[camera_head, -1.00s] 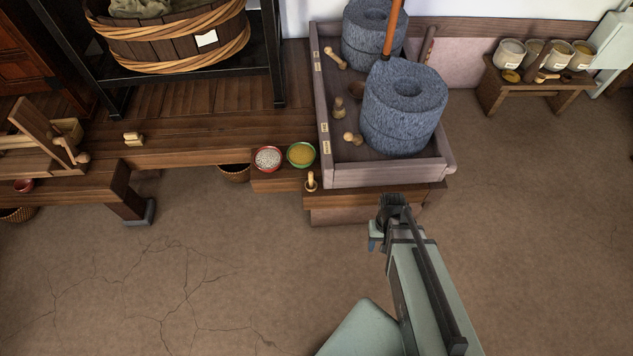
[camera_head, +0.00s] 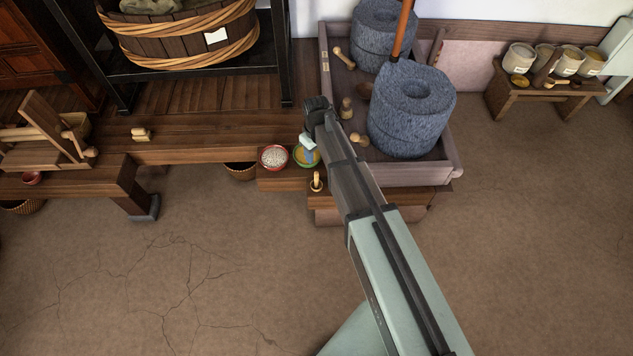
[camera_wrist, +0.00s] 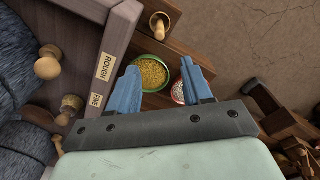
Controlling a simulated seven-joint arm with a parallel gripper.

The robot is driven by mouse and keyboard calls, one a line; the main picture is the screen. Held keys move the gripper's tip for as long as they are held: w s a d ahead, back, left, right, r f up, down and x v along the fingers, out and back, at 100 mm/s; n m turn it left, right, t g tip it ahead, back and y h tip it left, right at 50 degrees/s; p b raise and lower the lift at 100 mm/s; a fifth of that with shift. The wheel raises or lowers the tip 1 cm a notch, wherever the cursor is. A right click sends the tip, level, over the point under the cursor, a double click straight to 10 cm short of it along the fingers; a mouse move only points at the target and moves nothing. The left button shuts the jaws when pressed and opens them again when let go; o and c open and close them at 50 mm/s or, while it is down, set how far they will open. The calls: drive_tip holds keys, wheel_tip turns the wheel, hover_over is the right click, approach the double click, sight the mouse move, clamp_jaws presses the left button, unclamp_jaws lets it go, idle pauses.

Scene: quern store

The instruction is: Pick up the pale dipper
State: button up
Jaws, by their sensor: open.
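A small pale wooden cup with an upright handle, which looks like the pale dipper (camera_head: 316,182), stands on the low wooden ledge in front of the bowls. In the wrist view the dipper (camera_wrist: 157,22) is at the top, beyond my fingertips. My gripper (camera_wrist: 160,66) is open and empty, its blue fingers apart. The green bowl of yellow grain (camera_wrist: 153,73) shows between them, lower down. In the head view my gripper (camera_head: 309,146) partly covers that bowl; its far finger is hidden. Nothing touches the dipper.
A red bowl of white grains (camera_head: 273,157) stands left of the green one. The grey wooden tray (camera_head: 415,174) holds a stone quern (camera_head: 411,112) and several small wooden tools. Its raised wall is close beside my gripper. Open floor lies in front.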

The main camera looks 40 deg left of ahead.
sight(317, 173)
wheel_tip(317, 173, down, 14)
drive_tip(key=n, duration=0.4)
drive_tip(key=shift+d+n, duration=0.15)
drive_tip(key=shift+n, duration=0.25)
idle(0.5)
clamp_jaws()
idle(0.4)
